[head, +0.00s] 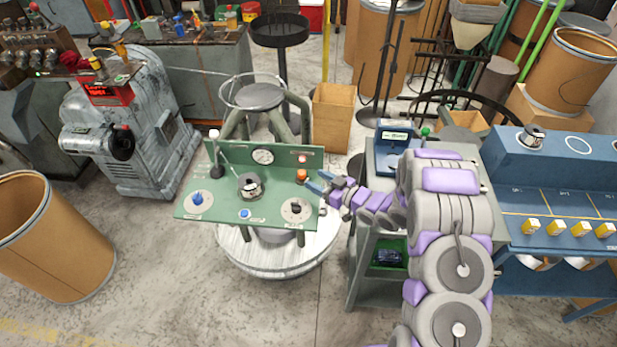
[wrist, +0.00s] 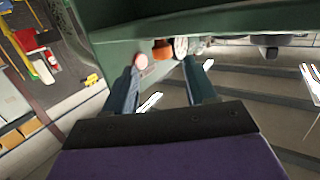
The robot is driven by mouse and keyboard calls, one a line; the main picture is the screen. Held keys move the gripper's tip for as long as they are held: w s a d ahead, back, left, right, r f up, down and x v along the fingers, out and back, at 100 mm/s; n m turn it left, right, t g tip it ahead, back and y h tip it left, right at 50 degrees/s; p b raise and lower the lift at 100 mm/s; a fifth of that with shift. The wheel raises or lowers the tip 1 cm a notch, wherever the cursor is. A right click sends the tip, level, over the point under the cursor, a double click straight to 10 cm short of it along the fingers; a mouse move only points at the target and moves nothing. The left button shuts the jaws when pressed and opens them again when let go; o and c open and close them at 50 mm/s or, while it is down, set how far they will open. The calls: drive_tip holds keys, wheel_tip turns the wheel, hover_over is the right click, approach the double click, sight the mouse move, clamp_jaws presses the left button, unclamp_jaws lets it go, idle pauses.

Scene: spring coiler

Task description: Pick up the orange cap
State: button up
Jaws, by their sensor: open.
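The orange cap (head: 302,175) sits at the right side of the green control panel (head: 230,206), near the foot of its upright back plate. My gripper (head: 314,181) is open just right of the cap, at the panel's right edge. In the wrist view the orange cap (wrist: 163,50) shows ahead, between the two blue-grey fingertips of my gripper (wrist: 162,66) and beyond them. The fingers do not visibly hold anything.
A red knob (head: 302,159) is on the back plate above the cap. A dial (head: 296,210) is on the panel nearer the front. A small cart (head: 366,220) stands to the right, under my arm.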

sight(304, 176)
drive_tip(key=x, duration=0.3)
drive_tip(key=b+x, duration=0.1)
drive_tip(key=x, duration=0.2)
drive_tip(key=shift+s+a+b, duration=0.25)
drive_tip(key=shift+s+b, duration=0.05)
drive_tip(key=shift+w+a, duration=0.15)
drive_tip(key=shift+w, duration=0.25)
drive_tip(key=shift+a, duration=0.3)
drive_tip(key=c, duration=0.6)
drive_tip(key=shift+d, duration=0.25)
clamp_jaws()
